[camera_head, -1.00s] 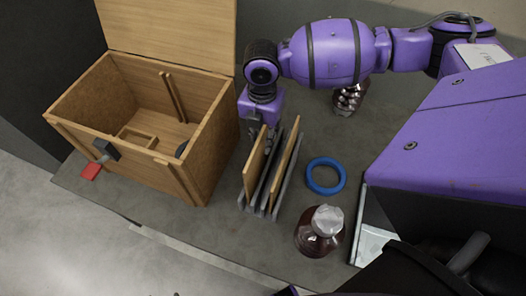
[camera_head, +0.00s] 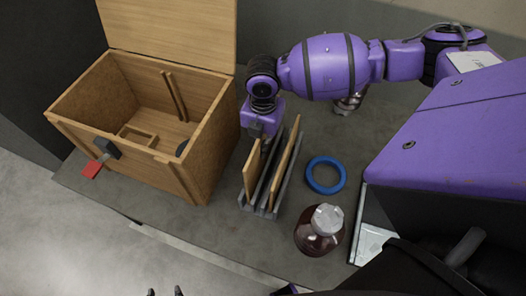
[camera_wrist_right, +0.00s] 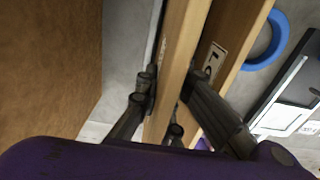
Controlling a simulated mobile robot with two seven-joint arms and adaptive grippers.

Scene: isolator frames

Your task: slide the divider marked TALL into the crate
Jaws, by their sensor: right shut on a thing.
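The wooden crate (camera_head: 188,172) stands open at the left, its lid up at the back. Inside are a pair of upright rails on the back wall and a small wooden frame on the floor. A grey rack (camera_head: 262,208) right of the crate holds two upright wooden dividers. My right gripper (camera_head: 258,139) is shut on the upper edge of the left divider (camera_head: 250,172), which also shows between the fingers in the right wrist view (camera_wrist_right: 182,60). Its marking is hidden. The other divider (camera_head: 285,165) carries a partly hidden label beginning "LO". Two dark tips at the bottom edge may be my left gripper (camera_head: 165,292).
A blue ring (camera_head: 309,176) lies right of the rack. A brown bottle (camera_head: 318,240) with a pale cap stands in front of it. Another bottle (camera_head: 347,104) is partly behind my right arm. A red tag (camera_head: 95,170) hangs at the crate's front.

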